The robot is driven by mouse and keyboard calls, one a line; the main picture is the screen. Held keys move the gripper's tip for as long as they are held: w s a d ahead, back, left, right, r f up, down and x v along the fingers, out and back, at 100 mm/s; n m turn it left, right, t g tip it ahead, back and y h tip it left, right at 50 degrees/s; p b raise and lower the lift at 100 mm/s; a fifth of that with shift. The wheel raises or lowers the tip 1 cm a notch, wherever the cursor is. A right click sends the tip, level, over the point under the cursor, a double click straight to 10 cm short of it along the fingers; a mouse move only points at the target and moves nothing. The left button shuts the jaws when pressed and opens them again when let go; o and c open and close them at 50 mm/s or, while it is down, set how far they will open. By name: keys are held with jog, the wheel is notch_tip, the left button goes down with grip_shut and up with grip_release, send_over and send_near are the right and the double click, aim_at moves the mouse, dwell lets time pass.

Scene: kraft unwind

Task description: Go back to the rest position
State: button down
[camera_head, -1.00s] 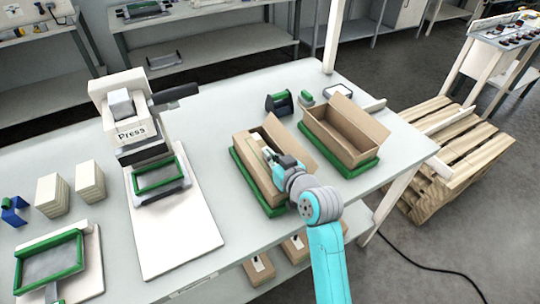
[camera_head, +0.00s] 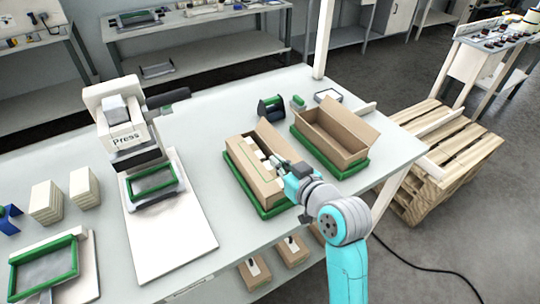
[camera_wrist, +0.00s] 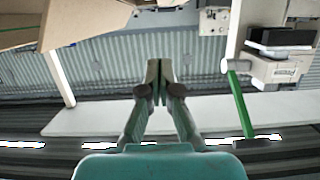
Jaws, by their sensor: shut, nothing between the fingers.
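My gripper (camera_wrist: 159,80) is shut and empty in the wrist view, its two fingertips together. In the head view my teal arm reaches up from the lower right, and the gripper end (camera_head: 277,161) appears at the right edge of the left cardboard box (camera_head: 252,181). I cannot tell its exact height over the box. That open box sits in a green-rimmed tray (camera_head: 238,176) and has pale pieces inside, partly hidden by its flap and my gripper. In the wrist view a cardboard box (camera_wrist: 85,22) fills the upper left.
A second open box (camera_head: 335,142) stands in a green tray to the right, close to my arm. The press (camera_head: 125,125) stands to the left on a white board (camera_head: 165,235). A wooden pallet (camera_head: 440,165) is right of the table. The table between press and boxes is clear.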

jog(key=shift+s+d+r, duration=0.15)
jog(key=shift+s+d, duration=0.25)
jog(key=shift+s, duration=0.2)
jog(key=s+d+f+m+t+h, duration=0.1)
jog(key=s+d+f+m+h, duration=0.2)
jog(key=s+d+f, duration=0.45)
jog(key=s+d+f+m+t+h, duration=0.1)
jog(key=s+d+f+m+h, duration=0.1)
jog(key=s+d+f, duration=0.55)
jog(key=s+d+h, duration=0.1)
jog(key=s, duration=1.3)
jog(key=s+d+m+h, duration=0.1)
jog(key=s+d+h, duration=0.1)
jog(key=s, duration=1.2)
jog(key=shift+s+d+r, duration=0.3)
jog(key=shift+s+r, duration=0.1)
